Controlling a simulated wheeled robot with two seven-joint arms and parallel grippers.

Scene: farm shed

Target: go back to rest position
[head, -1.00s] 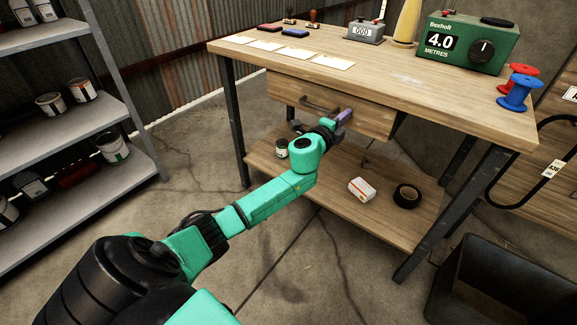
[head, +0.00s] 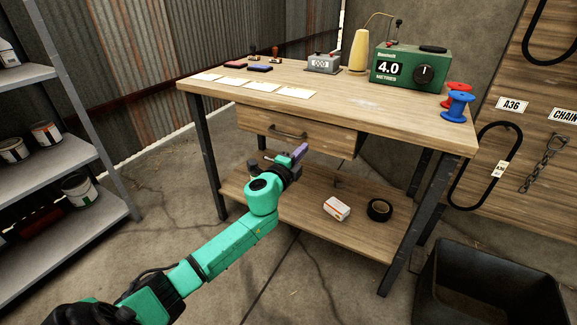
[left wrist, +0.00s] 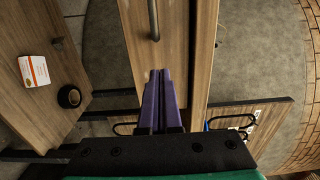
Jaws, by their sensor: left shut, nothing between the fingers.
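My left gripper (head: 298,152) is shut and empty, its purple fingers together in front of the workbench drawer (head: 300,133). In the left wrist view the shut fingers (left wrist: 160,80) point towards the drawer front, with the dark drawer handle (left wrist: 153,20) ahead of them. They look apart from the handle. The drawer appears closed under the bench top. My right gripper does not show in either view.
The wooden workbench (head: 345,105) carries cards, stamps, a yellow cone, a green metre box (head: 411,68) and spools. Its lower shelf holds a white box (head: 337,208) and black tape (head: 379,210). A black bin (head: 490,285) stands right; a metal rack (head: 70,150) stands left.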

